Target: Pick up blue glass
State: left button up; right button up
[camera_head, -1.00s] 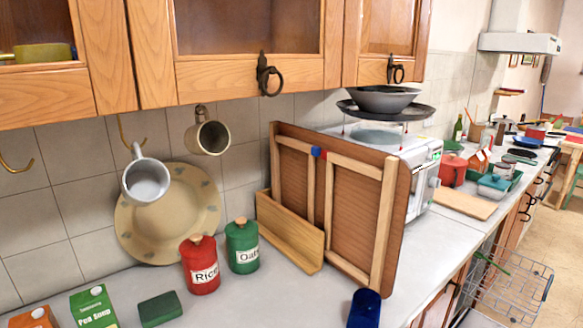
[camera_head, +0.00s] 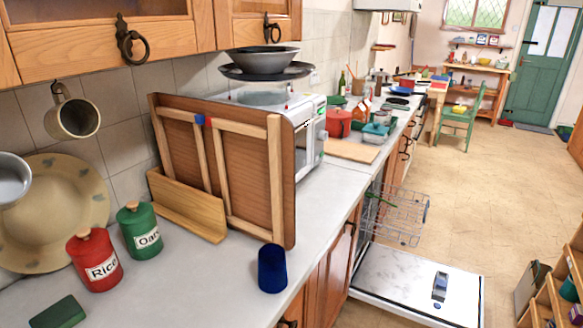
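The blue glass (camera_head: 272,269) stands on the grey counter (camera_head: 215,283) near its front edge, in front of a wooden panel leaning at the back. It is dark blue, looks upright, and nothing touches it. Neither of my grippers shows in the head view.
Red Rice (camera_head: 94,260) and green Oats (camera_head: 140,230) canisters stand left of the glass. The wooden panel (camera_head: 240,170) and a wooden box (camera_head: 187,205) are behind it. Below on the right, an open dishwasher door (camera_head: 415,285) and wire rack (camera_head: 395,215) jut over the floor. Cabinets hang above.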

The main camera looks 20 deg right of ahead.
aim_at(272, 271)
jog(key=k+l+z, duration=0.1)
jog(key=z, duration=0.3)
jog(key=l+z, duration=0.1)
jog(key=z, duration=0.3)
jog(key=k+l+z, duration=0.15)
jog(key=z, duration=0.25)
